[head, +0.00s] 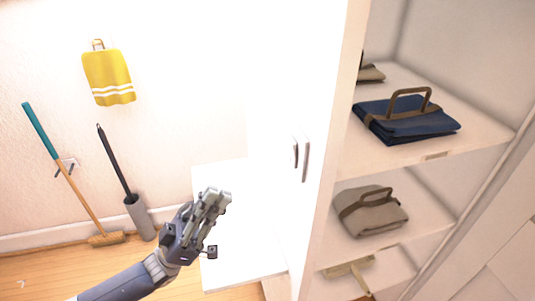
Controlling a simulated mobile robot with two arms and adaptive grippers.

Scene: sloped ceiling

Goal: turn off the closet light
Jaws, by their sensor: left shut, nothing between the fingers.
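A white closet (350,100) with open shelves stands at the right, with two upright handles (304,160) on its white front. No lamp or clearly readable light switch shows; the wall and closet front are brightly lit and washed out. My left gripper (217,197) is shut and empty, in front of a low white surface and left of the handles. My right gripper is not in view.
A blue bag (405,120) and a beige bag (370,213) lie on the shelves. A broom (75,192) and a brush in a grey holder (140,216) lean by the left wall. A yellow towel (108,77) hangs above. The low white surface (240,245) is bare.

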